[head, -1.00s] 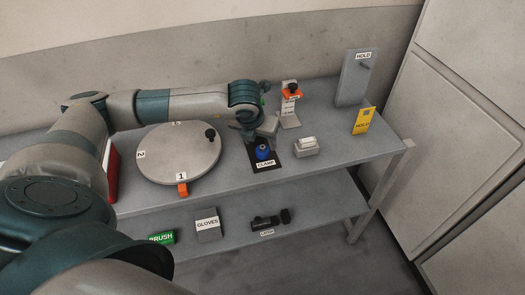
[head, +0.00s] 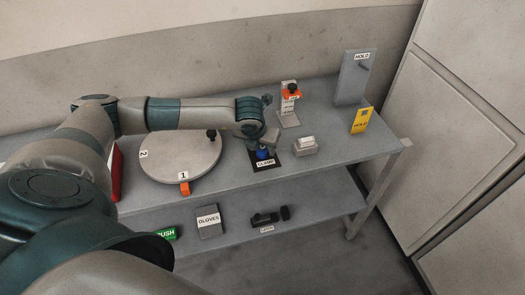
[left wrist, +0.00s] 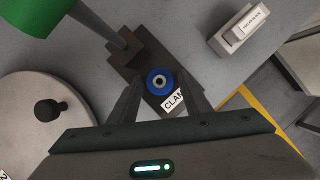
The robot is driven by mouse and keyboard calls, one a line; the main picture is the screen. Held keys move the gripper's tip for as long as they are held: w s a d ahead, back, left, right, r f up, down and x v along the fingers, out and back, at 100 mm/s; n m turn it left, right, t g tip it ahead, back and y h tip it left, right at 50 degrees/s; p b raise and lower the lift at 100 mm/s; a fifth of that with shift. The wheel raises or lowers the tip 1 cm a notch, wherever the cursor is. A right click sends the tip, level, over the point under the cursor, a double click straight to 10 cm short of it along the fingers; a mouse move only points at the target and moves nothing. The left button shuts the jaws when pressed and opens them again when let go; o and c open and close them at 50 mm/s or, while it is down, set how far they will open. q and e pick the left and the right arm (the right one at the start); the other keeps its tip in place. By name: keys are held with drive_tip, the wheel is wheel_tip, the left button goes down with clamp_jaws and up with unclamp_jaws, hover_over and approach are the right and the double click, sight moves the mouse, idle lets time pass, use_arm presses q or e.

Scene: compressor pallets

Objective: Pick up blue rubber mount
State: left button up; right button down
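The blue rubber mount (head: 262,154) is a small blue piece on a dark plate labelled CLAMP (head: 284,166) on the table top. In the left wrist view the mount (left wrist: 159,80) is a blue ring with a pale centre and dark hole. My left gripper (head: 261,144) is directly above it in the head view and partly covers it. In the left wrist view the left gripper (left wrist: 161,84) has its fingers apart, one on each side of the mount, with a gap visible. Whether the fingertips reach down to its height is unclear. My right gripper is not in view.
A round plate (head: 180,160) with a black knob lies left of the clamp. A grey block (head: 305,149) stands close on the right. An orange-topped stand (head: 289,105) is behind. A grey HOLD panel (head: 354,80) and yellow sign (head: 361,120) stand further right.

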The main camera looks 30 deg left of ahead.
sight(262, 148)
use_arm(q)
drive_tip(key=c, duration=0.7)
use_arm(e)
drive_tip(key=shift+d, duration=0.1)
use_arm(q)
drive_tip(key=shift+r, duration=0.1)
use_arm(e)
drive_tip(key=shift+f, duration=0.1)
